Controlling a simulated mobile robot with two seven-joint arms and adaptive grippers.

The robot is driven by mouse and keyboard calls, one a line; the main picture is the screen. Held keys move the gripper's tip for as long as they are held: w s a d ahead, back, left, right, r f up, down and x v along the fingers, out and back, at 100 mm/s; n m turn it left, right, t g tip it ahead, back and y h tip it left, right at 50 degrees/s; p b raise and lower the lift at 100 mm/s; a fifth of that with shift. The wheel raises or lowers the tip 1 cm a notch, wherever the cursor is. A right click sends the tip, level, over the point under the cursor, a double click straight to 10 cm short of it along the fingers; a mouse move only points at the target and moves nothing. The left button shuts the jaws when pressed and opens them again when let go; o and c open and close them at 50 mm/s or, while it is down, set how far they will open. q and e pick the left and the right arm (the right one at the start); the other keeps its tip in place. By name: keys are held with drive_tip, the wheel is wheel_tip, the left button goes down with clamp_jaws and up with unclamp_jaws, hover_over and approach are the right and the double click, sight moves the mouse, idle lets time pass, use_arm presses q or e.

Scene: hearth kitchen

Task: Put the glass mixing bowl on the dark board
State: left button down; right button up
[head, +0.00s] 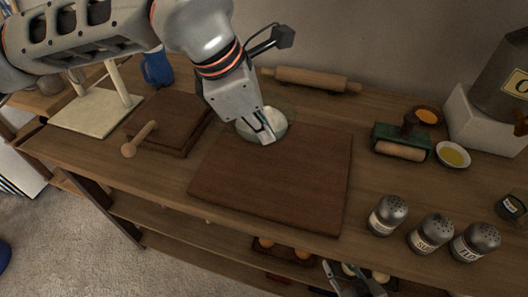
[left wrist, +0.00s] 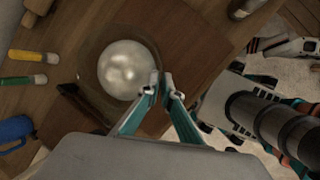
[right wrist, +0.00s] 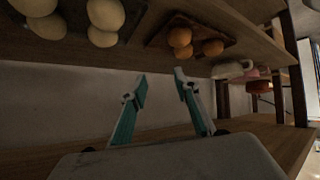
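The glass mixing bowl (head: 245,124) is clear with a pale, whitish inside. It is at the back edge of the dark board (head: 270,185), and also shows in the left wrist view (left wrist: 125,68). My left gripper (head: 266,137) reaches down to the bowl's near side. In the left wrist view its fingertips (left wrist: 161,82) are close together at the rim and look shut on it. Whether the bowl is lifted is hard to tell. My right gripper (right wrist: 160,82) is open and empty, low in front of the lower shelf.
A smaller board with a wooden mallet (head: 140,138) lies left of the dark board. A rolling pin (head: 310,80) is behind. Several shakers (head: 388,214) stand at the front right. The dark board's top is bare. Eggs (right wrist: 105,15) and orange-brown items (right wrist: 180,38) sit on the lower shelf.

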use_arm(q)
wheel_tip(320, 180, down, 6)
drive_tip(key=shift+f, duration=0.3)
drive_tip(key=c, duration=2.3)
unclamp_jaws()
drive_tip(key=shift+f+b, duration=0.1)
drive_tip(key=shift+b, duration=0.2)
use_arm(e)
drive_tip(key=shift+w, duration=0.2)
drive_tip(key=shift+s, duration=0.1)
use_arm(q)
drive_tip(key=shift+a+r, duration=0.1)
drive_tip(key=shift+r, duration=0.35)
drive_tip(key=p+v, duration=0.1)
drive_tip(key=v, duration=1)
drive_tip(key=shift+r, duration=0.2)
use_arm(e)
drive_tip(key=shift+r, duration=0.25)
